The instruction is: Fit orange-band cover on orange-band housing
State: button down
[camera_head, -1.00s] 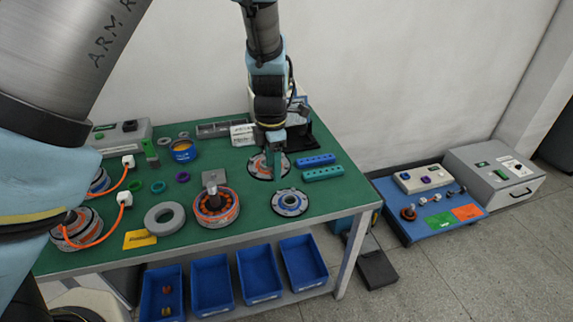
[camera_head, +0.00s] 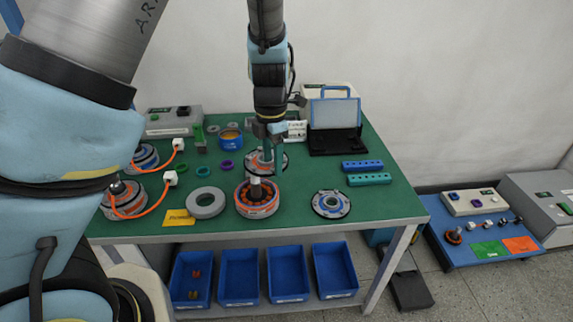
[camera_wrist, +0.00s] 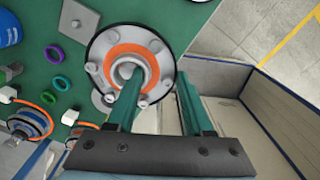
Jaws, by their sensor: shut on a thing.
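The orange-band cover (camera_head: 281,165) is a round grey disc with an orange ring, just behind the housing in the head view. The wrist view shows its orange ring (camera_wrist: 109,57), bolts and raised central hub. My gripper (camera_head: 268,148) points down and is shut on the cover. In the wrist view one teal finger crosses the hub and the other is near the rim; the exact contact is hidden. The orange-band housing (camera_head: 257,207) stands open on the green table, with copper-coloured windings and a grey centre part. The cover appears raised and apart from it.
A blue-ringed cover (camera_head: 331,204) lies to the right. A grey ring (camera_head: 206,203) and yellow label (camera_head: 179,217) lie to the left, near motors with orange cables (camera_head: 125,200). Blue and teal bars (camera_head: 362,166) lie at the right. The front right table (camera_head: 385,208) is clear.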

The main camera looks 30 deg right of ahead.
aim_at(261, 168)
jog(key=w+a, duration=0.1)
jog(key=a+f+n+b, duration=0.1)
jog(key=shift+w+a+b, duration=0.3)
jog(key=shift+w+a, duration=0.05)
jog(key=shift+w, duration=0.05)
jog(key=shift+d+f+b, duration=0.1)
jog(key=shift+f+b, duration=0.35)
jog(key=shift+f, duration=0.55)
jog(key=shift+f, duration=0.15)
